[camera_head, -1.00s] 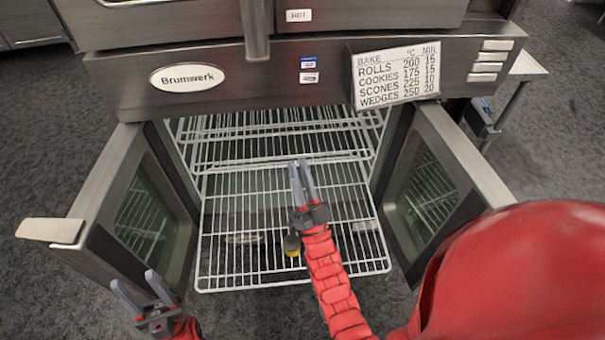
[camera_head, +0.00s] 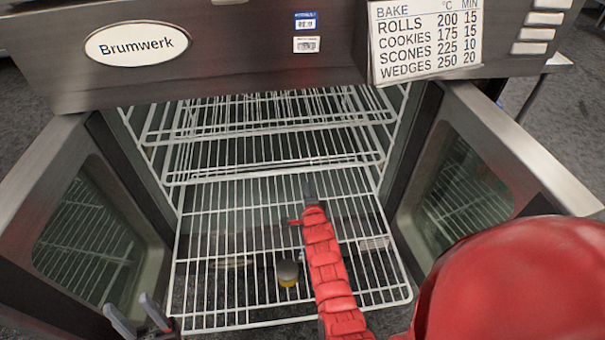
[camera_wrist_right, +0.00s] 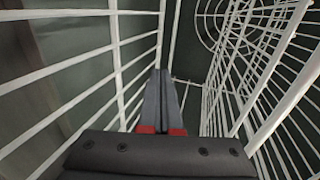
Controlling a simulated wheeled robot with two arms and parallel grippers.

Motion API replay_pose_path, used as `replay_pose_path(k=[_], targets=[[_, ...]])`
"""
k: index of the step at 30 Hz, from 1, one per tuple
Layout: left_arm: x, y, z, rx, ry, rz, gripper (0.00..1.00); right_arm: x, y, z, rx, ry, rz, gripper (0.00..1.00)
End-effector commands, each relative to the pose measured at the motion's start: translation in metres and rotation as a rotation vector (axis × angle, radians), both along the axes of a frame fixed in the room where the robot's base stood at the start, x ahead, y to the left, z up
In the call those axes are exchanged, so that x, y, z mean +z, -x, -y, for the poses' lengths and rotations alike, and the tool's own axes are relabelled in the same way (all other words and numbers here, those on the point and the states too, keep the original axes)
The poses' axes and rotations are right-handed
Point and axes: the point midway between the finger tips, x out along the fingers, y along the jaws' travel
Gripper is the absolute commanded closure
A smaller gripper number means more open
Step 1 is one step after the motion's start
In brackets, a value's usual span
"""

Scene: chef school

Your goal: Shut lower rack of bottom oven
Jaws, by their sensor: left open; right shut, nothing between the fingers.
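The lower wire rack (camera_head: 250,322) of the bottom oven sticks out through the open doorway towards me in the head view. My right arm reaches over it. My right gripper (camera_head: 309,188) is towards the rack's inner part, partly hidden by its own arm. In the right wrist view my right gripper (camera_wrist_right: 160,75) is shut and empty, with white wires on both sides; I cannot tell whether it touches any. My left gripper (camera_head: 129,304) is open and empty at the bottom left, near the rack's front left corner.
The left oven door (camera_head: 85,235) and right oven door (camera_head: 455,185) stand open on either side. Upper racks (camera_head: 270,120) sit deeper inside. A Brumwerk panel (camera_head: 220,50) with a bake chart (camera_head: 425,40) spans above. A small dark-topped yellow item (camera_head: 288,272) shows by the rack.

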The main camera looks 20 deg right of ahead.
Motion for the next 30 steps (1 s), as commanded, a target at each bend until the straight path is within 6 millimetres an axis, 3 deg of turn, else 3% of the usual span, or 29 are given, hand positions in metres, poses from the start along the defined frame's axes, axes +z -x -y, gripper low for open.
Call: replay_pose_path(k=[6, 13, 18, 30], targets=[[-0.018, 0.000, 0.000, 0.000, 0.000, 0.000, 0.50, -0.016, -0.043, 0.012, 0.002, 0.003, 0.003, 1.00], [-0.027, 0.000, 0.000, 0.000, 0.000, 0.000, 0.50, -0.015, -0.075, 0.021, 0.002, 0.004, 0.006, 1.00], [-0.029, 0.000, 0.000, 0.000, 0.000, 0.000, 0.50, -0.015, -0.084, 0.024, 0.001, 0.002, 0.004, 1.00], [-0.030, 0.000, 0.000, 0.000, 0.000, 0.000, 0.50, -0.015, -0.086, 0.024, 0.001, 0.002, 0.004, 1.00]])
